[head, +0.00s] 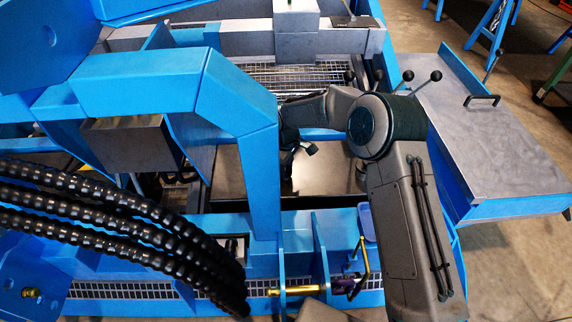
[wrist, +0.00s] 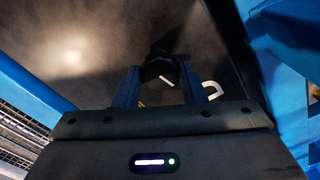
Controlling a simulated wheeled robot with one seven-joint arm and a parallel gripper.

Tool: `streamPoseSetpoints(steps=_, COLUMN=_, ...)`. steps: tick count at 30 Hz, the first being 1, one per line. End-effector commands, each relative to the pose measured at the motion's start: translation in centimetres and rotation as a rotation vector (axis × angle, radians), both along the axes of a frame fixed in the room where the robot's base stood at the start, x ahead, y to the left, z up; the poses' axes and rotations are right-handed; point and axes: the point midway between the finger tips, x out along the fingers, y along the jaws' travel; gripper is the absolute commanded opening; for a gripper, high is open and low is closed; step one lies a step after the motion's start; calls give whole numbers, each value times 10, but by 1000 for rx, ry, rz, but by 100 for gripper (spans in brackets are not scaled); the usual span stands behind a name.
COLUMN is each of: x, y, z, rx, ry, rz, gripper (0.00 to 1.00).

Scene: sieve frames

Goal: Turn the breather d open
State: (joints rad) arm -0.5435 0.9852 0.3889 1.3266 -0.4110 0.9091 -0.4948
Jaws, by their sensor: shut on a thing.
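In the wrist view my gripper (wrist: 158,85) has its two dark blue fingers on either side of a dark round knob (wrist: 157,67), which I take to be breather d. The fingers are shut on it. A short white line on the knob's face slants down to the right. A curved white mark (wrist: 213,88) shows just right of the fingers; its full shape is partly hidden. In the head view my arm reaches over the dark panel inside the blue frame, and the grip itself is too hidden to make out there.
Blue frame beams (head: 258,170) stand close left of my arm. Thick black ribbed hoses (head: 110,215) cross the lower left. A metal grating (head: 290,78) lies behind. A grey side table (head: 480,140) with a black handle is at the right. A yellow lever (head: 361,265) stands in front.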

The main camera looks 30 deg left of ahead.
Motion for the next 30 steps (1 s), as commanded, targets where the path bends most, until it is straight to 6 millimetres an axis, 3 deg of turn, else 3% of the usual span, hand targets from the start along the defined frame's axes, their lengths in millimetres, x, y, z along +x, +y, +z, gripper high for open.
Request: streamPoseSetpoints(steps=30, x=5, y=-3, z=2, rx=-3, ry=-7, rz=955, gripper=14)
